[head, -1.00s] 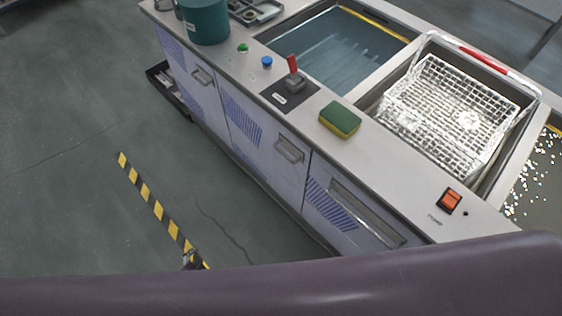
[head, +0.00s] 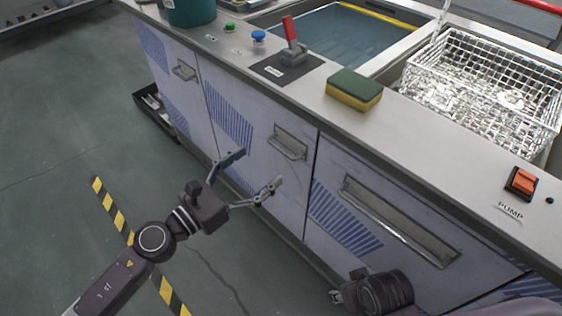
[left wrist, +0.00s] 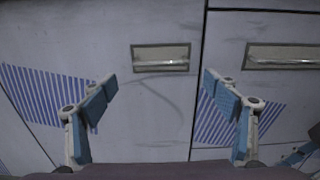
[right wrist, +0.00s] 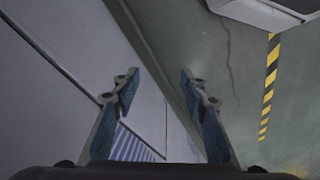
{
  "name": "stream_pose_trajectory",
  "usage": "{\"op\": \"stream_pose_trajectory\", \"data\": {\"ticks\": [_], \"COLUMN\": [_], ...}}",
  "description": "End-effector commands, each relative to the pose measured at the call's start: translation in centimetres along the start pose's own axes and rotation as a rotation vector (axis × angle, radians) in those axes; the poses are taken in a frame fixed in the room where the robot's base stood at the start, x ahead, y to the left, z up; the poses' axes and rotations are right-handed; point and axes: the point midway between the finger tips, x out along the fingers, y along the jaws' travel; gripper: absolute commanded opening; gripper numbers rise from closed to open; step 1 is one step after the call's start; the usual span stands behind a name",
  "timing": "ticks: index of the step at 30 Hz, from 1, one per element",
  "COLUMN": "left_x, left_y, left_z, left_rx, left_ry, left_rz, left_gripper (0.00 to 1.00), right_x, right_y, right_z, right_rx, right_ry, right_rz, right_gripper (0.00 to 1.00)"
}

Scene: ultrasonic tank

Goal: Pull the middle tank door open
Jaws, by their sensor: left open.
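The middle tank door (head: 258,112) is a pale panel with blue hatching, and it looks closed. Its metal handle (head: 290,143) sits high on the door; it also shows in the left wrist view (left wrist: 161,58), centred beyond the fingers. My left gripper (head: 258,172) is open and empty in front of this door, below the handle and apart from it. Its two fingers spread on either side in the left wrist view (left wrist: 160,84). My right gripper (right wrist: 160,85) is open with nothing between its fingers, low beside the cabinet front; only its wrist part shows clearly in the head view.
The right panel's wide handle (head: 400,222) and the left door's handle (head: 184,70) flank the middle door. A sponge (head: 354,90), a red lever (head: 291,35) and a pump switch (head: 521,183) are on the counter. A black tray (head: 150,112) lies on the floor; striped tape (head: 112,205) marks it.

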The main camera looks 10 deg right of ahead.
Motion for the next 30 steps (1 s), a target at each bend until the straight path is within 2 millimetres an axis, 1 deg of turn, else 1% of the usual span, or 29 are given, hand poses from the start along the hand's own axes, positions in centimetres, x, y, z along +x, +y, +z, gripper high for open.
{"op": "stream_pose_trajectory", "data": {"ticks": [2, 5, 12, 15, 18, 21, 28, 29, 30], "left_x": [0.3, 1.3, 5.1, 6.4, 7.3, 7.8, 7.8, 7.8, 7.8], "left_y": [-0.3, -0.4, -0.3, -0.3, -0.4, -0.3, -0.3, -0.3, -0.3], "left_z": [0.2, 0.5, 0.6, 0.4, 0.3, 0.3, 0.2, 0.2, 0.2], "left_rx": [0.026, 0.028, 0.023, 0.023, 0.022, 0.022, 0.021, 0.021, 0.021], "left_ry": [-0.004, -0.006, -0.006, -0.005, -0.004, -0.004, -0.003, -0.003, -0.003], "left_rz": [-0.01, -0.01, -0.009, -0.008, -0.008, -0.008, -0.007, -0.007, -0.007], "left_gripper": [0.81, 0.81, 0.81, 0.81, 0.81, 0.81, 0.81, 0.8, 0.75], "right_x": [0.1, 0.6, 3.0, 3.6, 4.0, 4.2, 4.2, 4.2, 4.2], "right_y": [0.0, 0.0, -0.2, -0.2, -0.2, -0.2, -0.3, -0.3, -0.3], "right_z": [0.1, 0.2, 1.0, 1.1, 1.2, 1.3, 1.3, 1.3, 1.3], "right_rx": [0.0, -0.001, -0.003, -0.003, -0.004, -0.004, -0.004, -0.004, -0.004], "right_ry": [-0.002, -0.006, -0.019, -0.021, -0.022, -0.022, -0.021, -0.021, -0.021], "right_rz": [0.0, 0.0, -0.003, -0.004, -0.004, -0.004, -0.004, -0.004, -0.004], "right_gripper": [0.4, 0.4, 0.4, 0.4, 0.4, 0.4, 0.4, 0.4, 0.4]}}
